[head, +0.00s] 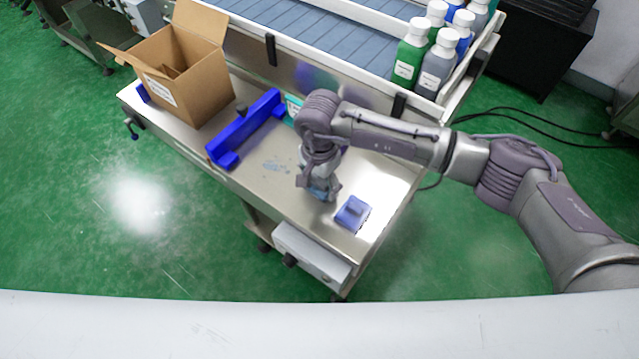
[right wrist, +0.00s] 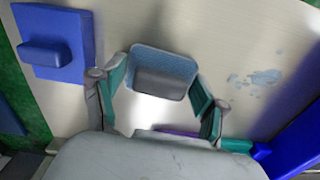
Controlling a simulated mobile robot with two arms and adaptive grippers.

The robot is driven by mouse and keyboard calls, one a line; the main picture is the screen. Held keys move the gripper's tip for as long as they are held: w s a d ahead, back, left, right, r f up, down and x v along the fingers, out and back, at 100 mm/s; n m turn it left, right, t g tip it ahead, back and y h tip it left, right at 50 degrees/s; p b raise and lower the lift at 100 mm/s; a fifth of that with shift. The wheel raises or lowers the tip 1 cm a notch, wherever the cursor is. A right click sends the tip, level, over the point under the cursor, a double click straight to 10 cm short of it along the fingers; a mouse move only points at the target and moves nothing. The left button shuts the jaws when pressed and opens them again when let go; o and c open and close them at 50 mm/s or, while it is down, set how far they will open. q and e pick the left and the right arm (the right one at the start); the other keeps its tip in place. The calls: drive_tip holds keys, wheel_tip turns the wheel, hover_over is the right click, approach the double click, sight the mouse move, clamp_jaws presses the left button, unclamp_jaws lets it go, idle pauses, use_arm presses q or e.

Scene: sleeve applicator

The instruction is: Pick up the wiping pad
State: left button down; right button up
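The wiping pad, a light-blue pad with a grey handle block on top, lies on the metal table in the right wrist view (right wrist: 163,72). In the head view only a bit of light blue (head: 321,191) shows below my right gripper (head: 318,183). In the right wrist view my right gripper (right wrist: 158,88) has its two teal-lined fingers spread, one on each side of the pad's handle. I cannot tell whether a fingertip touches the pad. My left gripper is not in view.
A dark-blue block with a raised knob (head: 352,213) sits close by on the table. A long blue bar fixture (head: 245,129), an open cardboard box (head: 185,78) and a grey-blue stain (head: 277,166) lie left. Several bottles (head: 411,55) stand on the conveyor behind (head: 312,47).

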drive_tip(key=shift+c, duration=1.4)
drive_tip(key=shift+r, duration=0.1)
drive_tip(key=shift+r+p, duration=0.3)
drive_tip(key=shift+r, duration=0.25)
drive_tip(key=r+p, duration=0.1)
drive_tip(key=r, duration=0.1)
drive_tip(key=d+r+p, duration=0.1)
drive_tip(key=r, duration=0.1)
drive_tip(key=shift+s, duration=0.1)
drive_tip(key=s+d+r+p, duration=0.4)
drive_tip(key=d+r, duration=0.1)
drive_tip(key=d, duration=0.4)
drive_tip(key=shift+s+d+r, duration=0.35)
drive_tip(key=shift+r, duration=0.05)
